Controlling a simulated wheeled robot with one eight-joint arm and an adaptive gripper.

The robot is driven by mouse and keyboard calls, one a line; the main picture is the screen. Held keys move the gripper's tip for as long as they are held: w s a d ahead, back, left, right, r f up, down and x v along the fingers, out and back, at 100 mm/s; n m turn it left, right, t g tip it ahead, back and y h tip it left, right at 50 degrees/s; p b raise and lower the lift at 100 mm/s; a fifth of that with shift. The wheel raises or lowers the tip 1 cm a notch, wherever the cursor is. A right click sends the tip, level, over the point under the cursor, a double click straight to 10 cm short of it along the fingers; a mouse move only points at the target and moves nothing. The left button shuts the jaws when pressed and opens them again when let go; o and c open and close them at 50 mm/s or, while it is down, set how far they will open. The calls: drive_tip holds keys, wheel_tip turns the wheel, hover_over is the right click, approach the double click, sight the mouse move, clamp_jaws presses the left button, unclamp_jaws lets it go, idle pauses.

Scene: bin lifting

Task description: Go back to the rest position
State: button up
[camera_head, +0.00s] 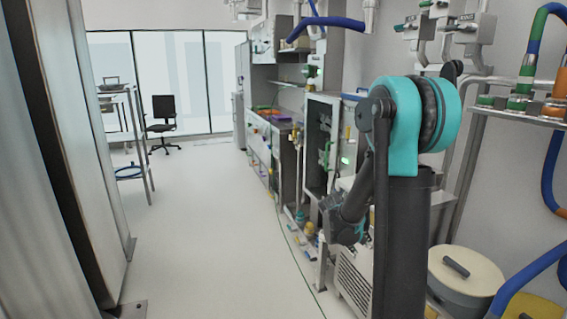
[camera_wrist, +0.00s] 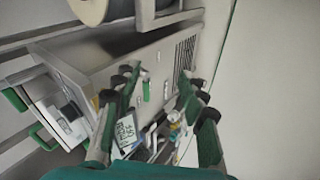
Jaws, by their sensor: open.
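My gripper (camera_wrist: 158,82) shows in the wrist view with its two dark and green fingers spread apart. It is open, and I see nothing clearly held between the fingers. Behind them are a grey metal cabinet (camera_wrist: 150,52) with a vent grille, a white label and several small coloured parts. In the head view my arm rises at the right, bends at a teal joint and reaches down to the left beside the equipment. The fingertips cannot be made out there.
A round beige lidded bin (camera_head: 478,268) stands at the lower right, close beside my arm. A row of equipment cabinets (camera_head: 322,125) lines the right side. A tall metal panel (camera_head: 75,120) stands at the left. The pale floor aisle (camera_head: 205,235) is clear, with an office chair (camera_head: 162,115) far back.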

drive_tip(key=s+a+m+y, duration=0.1)
drive_tip(key=s+a+y, duration=0.2)
drive_tip(key=s, duration=0.8)
drive_tip(key=s+a+f+m+y, duration=0.1)
drive_tip(key=s+a+y, duration=0.2)
drive_tip(key=s, duration=0.9)
drive_tip(key=shift+s+a, duration=0.25)
drive_tip(key=shift+a, duration=0.9)
